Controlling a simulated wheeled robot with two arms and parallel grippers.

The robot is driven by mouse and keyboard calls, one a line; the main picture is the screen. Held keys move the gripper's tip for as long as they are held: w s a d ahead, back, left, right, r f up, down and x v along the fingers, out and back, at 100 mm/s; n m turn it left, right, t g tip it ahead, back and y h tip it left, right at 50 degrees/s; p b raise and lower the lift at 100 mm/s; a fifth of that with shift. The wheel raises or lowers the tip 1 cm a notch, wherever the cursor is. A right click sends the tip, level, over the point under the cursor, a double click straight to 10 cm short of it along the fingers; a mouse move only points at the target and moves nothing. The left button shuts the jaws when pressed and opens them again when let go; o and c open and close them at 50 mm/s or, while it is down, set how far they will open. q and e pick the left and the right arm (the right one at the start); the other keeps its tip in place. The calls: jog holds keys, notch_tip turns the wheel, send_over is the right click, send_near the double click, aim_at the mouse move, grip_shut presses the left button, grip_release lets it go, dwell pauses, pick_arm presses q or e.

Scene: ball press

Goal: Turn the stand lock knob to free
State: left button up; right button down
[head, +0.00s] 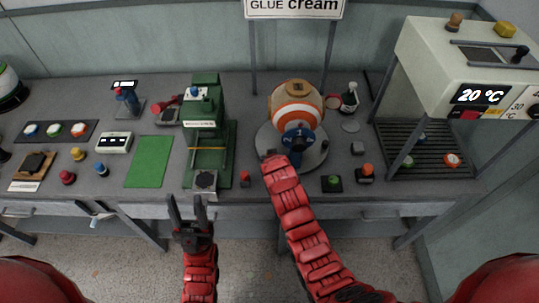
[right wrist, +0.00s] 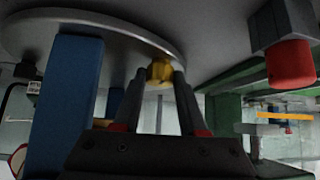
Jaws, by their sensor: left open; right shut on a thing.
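The round grey stand (head: 312,160) is on the bench and carries an orange-and-white ball (head: 292,100) with a blue part at its front. In the right wrist view, a small brass-yellow knob (right wrist: 160,70) sits at the rim of the stand's disc (right wrist: 110,22). My right gripper (right wrist: 164,80) is shut on this knob, a fingertip on each side. In the head view, my right arm reaches the stand's front left edge and hides the knob. Any lock marking is not readable. My left gripper (head: 187,206) is open and empty before the bench's front edge.
A green press (head: 207,130) stands left of the stand, with a small red-topped piece (head: 245,178) between them. Green and orange buttons (head: 332,183) lie to the right. A white oven-like machine (head: 450,70) stands at the far right. A green mat (head: 149,160) lies left.

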jog(key=shift+w+d+r+n+y, duration=0.1)
jog(key=shift+n+y, duration=0.3)
jog(key=shift+n, duration=0.1)
jog(key=shift+c, duration=2.3)
grip_release()
